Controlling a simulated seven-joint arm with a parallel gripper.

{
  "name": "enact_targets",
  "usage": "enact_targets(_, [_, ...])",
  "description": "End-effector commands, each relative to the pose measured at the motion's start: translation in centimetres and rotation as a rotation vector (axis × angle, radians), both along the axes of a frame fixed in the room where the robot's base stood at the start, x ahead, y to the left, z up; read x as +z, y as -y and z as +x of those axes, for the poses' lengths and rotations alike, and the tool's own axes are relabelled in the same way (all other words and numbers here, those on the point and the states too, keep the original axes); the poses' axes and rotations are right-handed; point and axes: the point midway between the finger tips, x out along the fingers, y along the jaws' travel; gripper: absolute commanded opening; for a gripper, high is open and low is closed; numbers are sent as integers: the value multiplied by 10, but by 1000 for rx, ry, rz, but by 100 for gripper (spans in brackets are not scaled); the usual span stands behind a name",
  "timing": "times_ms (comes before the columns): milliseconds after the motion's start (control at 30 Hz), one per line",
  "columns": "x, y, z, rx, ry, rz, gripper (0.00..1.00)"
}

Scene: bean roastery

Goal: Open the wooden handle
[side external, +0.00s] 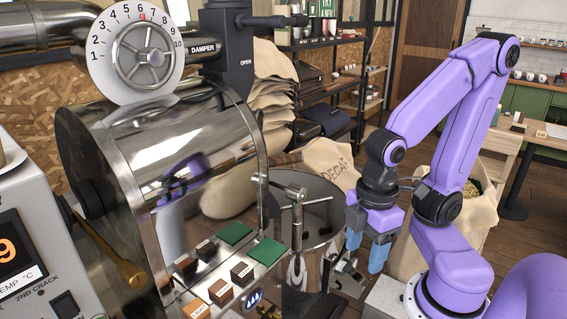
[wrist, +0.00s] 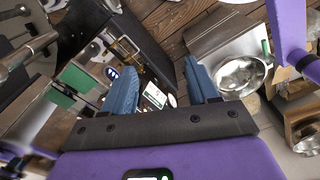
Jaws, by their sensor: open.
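I cannot tell what the handle is fixed to. My gripper (side external: 366,253) points down to the right of the roaster front, apart from the handle, with its two blue fingers spread and nothing between them. In the wrist view my gripper (wrist: 162,84) also shows open and empty. The wooden handle cannot be made out clearly there; a metal lever (wrist: 32,46) shows at the left.
Green pads (side external: 235,233) and several small labelled blocks (side external: 243,273) lie on the roaster's front ledge. A round steel bin (side external: 322,205) stands between the roaster and my gripper. A DECAF sack (side external: 325,158) is behind it. A damper dial (side external: 149,56) sits above the drum.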

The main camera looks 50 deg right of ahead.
Motion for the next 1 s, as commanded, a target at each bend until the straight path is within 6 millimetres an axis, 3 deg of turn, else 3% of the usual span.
enact_targets(167, [11, -8, 22, -8, 15, 8, 59])
enact_targets(367, [43, -16, 87, -22, 59, 12, 59])
enact_targets(533, [73, -5, 148, -33, 103, 2, 59])
enact_targets(767, [113, 36, 223, -56, 157, -37, 59])
enact_targets(1000, [153, 104, 281, -87, 198, -101, 59])
